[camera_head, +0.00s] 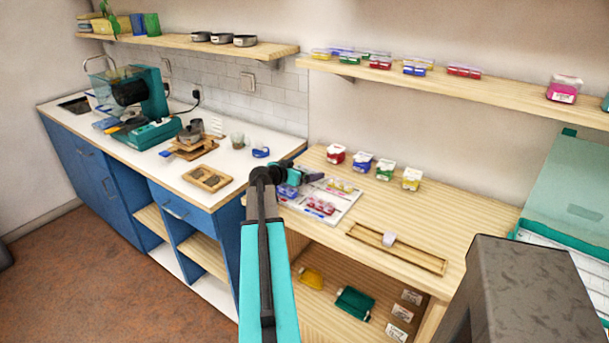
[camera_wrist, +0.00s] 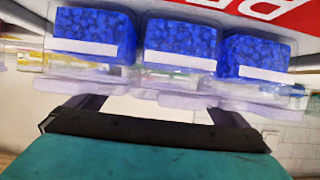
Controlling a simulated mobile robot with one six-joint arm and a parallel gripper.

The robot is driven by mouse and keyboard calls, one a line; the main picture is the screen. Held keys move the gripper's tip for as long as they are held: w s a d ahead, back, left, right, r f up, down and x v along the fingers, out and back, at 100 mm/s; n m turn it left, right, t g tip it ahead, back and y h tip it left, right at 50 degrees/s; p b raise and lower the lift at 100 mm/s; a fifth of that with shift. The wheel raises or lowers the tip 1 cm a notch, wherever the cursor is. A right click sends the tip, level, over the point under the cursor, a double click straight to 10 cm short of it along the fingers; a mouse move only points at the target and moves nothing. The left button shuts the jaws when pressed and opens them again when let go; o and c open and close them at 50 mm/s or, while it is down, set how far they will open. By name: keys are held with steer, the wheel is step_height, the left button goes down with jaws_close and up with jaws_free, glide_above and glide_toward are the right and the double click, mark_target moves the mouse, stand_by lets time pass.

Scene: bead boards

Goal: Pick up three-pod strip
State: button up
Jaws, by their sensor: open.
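In the wrist view, a clear strip with three pods of blue beads (camera_wrist: 180,45) spans the upper part of the picture, each pod with a white label band. My gripper (camera_wrist: 150,104) is open below it, with its two dark fingers apart and nothing seen between them. Whether the fingers touch the strip cannot be told. In the head view, my gripper (camera_head: 318,177) is low over the white board (camera_head: 347,206) on the wooden table. Blue pods (camera_head: 287,190) show beside it, partly hidden by my arm. Red pods (camera_head: 320,206) and yellow pods (camera_head: 341,186) are also on the board.
Several small labelled tubs, one of them red (camera_head: 335,155), stand behind the board. A shallow wooden tray (camera_head: 397,247) with a white piece lies to the right. A shelf (camera_head: 490,86) with more pods hangs above. The table's right part is clear.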

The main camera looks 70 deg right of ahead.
steer(key=c, duration=1.1)
steer(key=shift+r, duration=0.2)
steer(key=shift+c, duration=0.2)
steer(key=shift+r+b, duration=0.6)
steer(key=shift+r, duration=0.8)
steer(key=s+a+b, duration=0.1)
steer(key=a, duration=0.2)
steer(key=s+a, duration=0.1)
steer(key=a, duration=0.3)
steer(key=s+a+r+b, duration=0.1)
steer(key=a, duration=0.2)
steer(key=shift+s+a+r+b, duration=0.1)
steer(key=shift+s+a+b, duration=0.1)
steer(key=shift+a+b, duration=0.15)
steer(key=shift+b, duration=0.65)
steer(key=a+b, duration=0.1)
steer(key=b, duration=0.1)
steer(key=a+b, duration=0.1)
steer(key=b, duration=0.1)
steer(key=shift+s, duration=0.35)
steer(key=shift+a+b, duration=0.1)
steer(key=shift+b, duration=0.9)
steer(key=shift+a+b, duration=0.25)
steer(key=shift+b, duration=1)
steer(key=b, duration=0.2)
steer(key=a+b, duration=0.1)
steer(key=b, duration=0.2)
steer(key=shift+s+r, duration=0.1)
steer(key=shift+s, duration=0.15)
